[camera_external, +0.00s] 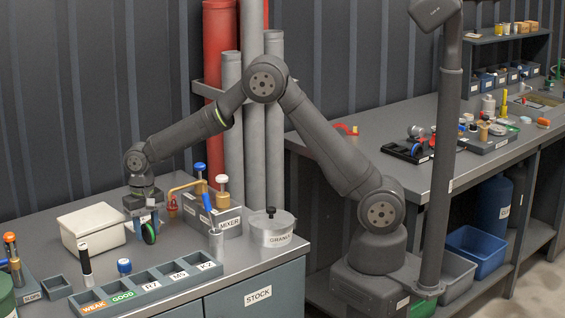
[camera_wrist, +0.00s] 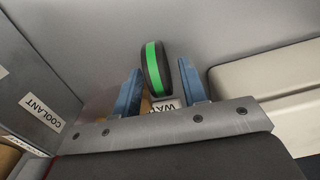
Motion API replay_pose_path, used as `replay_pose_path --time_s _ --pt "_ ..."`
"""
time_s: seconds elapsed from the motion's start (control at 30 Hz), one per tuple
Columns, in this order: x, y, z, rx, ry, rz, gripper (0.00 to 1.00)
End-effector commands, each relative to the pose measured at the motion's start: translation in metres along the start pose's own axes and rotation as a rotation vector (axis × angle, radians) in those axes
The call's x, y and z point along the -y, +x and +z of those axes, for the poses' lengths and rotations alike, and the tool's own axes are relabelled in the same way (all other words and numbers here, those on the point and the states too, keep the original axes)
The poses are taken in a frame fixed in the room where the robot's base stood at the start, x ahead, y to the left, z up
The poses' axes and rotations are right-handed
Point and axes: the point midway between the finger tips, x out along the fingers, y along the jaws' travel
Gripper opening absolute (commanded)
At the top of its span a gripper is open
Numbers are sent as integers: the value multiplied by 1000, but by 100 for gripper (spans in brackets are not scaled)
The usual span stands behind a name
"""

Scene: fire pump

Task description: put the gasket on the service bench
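The gasket appears to be the black round piece with a green band (camera_external: 149,233); the wrist view shows it edge-on between the blue fingers (camera_wrist: 154,66). My gripper (camera_external: 147,222) points down over the left bench, its fingers on either side of the gasket. Two benches show, the left one (camera_external: 235,262) and the long right one (camera_external: 385,150). No readable label says which is the service bench.
A pale box (camera_external: 92,226) stands left of my gripper, and the mixer unit (camera_external: 213,219) right of it. A lidded pot (camera_external: 271,229) and a labelled sorting tray (camera_external: 150,286) are nearby.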

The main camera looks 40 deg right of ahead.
Motion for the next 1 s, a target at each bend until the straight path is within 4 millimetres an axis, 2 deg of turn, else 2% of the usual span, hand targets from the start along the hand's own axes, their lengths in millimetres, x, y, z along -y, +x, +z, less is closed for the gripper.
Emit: replay_pose_path --time_s 0.17,0.4,0.6,0.63,0.8,0.83,1.0 --pt "1 -30 -1 -4 0 -4 39" --pt "1 -82 -1 -4 0 -4 39" --pt "0 -110 0 -2 0 -2 39" --pt "0 -113 0 -2 0 -2 41" --pt "0 -119 0 -1 0 -1 75" --pt "0 -119 0 -1 0 -1 78" --pt "0 -119 0 -1 0 -1 78"
